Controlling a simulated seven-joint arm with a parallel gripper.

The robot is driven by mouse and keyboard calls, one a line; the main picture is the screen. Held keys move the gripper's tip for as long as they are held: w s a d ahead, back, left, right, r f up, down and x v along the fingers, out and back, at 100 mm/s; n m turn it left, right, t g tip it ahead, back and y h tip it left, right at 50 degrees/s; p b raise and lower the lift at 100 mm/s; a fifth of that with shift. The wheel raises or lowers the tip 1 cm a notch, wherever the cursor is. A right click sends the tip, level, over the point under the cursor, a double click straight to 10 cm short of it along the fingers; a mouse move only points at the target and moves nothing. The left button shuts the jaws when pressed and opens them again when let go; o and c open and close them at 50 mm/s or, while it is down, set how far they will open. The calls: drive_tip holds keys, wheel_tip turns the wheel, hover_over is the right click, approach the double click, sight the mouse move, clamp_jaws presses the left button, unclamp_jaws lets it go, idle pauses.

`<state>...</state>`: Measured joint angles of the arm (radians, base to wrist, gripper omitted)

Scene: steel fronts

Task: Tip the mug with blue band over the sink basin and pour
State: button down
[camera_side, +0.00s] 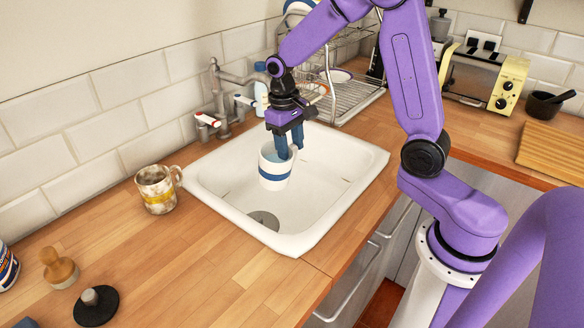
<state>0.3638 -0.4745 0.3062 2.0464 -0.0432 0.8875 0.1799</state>
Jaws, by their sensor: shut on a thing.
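The white mug with a blue band (274,172) hangs over the sink basin (325,190). It looks close to upright, perhaps slightly tilted, and light blue shows inside its rim. My gripper (290,147) points down and is shut on the mug at its right side, near the rim and handle. The fingers hide part of the handle. The dark round drain (263,219) shows below the mug at the near end of the basin.
The faucet (222,95) stands behind the sink at the left. A marbled mug (157,190) is on the wooden counter left of the sink. A dish rack (345,90) stands behind. A brush (58,268) and a dark round stopper (95,306) lie at the lower left.

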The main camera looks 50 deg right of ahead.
drive_tip(key=d+r+m+g+h, duration=0.1)
drive_tip(key=d+m+g, duration=0.1)
drive_tip(key=d, duration=1.6)
drive_tip(key=shift+w+r+m+g, duration=0.2)
drive_tip(key=shift+w+m+g, duration=0.1)
drive_tip(key=shift+m, duration=0.6)
drive_tip(key=w+a+r+m+t+y, duration=0.1)
drive_tip(key=w+a+r+m+t, duration=0.1)
drive_tip(key=w+r, duration=0.5)
drive_tip(key=shift+w+a+m+t+y, duration=0.2)
drive_tip(key=shift+a+m+t+y, duration=0.25)
drive_tip(key=shift+m, duration=0.75)
